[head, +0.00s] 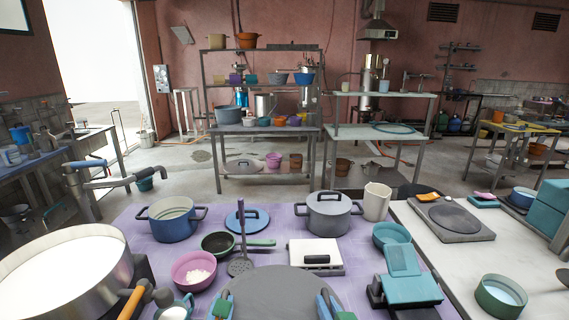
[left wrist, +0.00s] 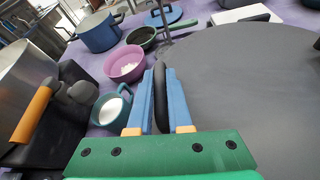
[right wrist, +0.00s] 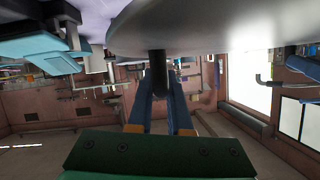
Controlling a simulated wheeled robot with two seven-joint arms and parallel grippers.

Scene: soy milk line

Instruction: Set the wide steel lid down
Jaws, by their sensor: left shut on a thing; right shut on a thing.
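The wide steel lid (head: 272,290) is a dark grey disc at the bottom middle of the head view, in front of me. It fills the right of the left wrist view (left wrist: 245,95) and the top of the right wrist view (right wrist: 205,28). My left gripper (head: 222,305) is shut on a black handle (left wrist: 160,92) at the lid's left side. My right gripper (head: 328,304) is shut on a dark handle (right wrist: 158,72) at its right side. The lid looks about level. I cannot tell its height above the table.
A large steel pot (head: 118,262) of white liquid stands at the left. A teal device (head: 410,290) stands close on the right.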

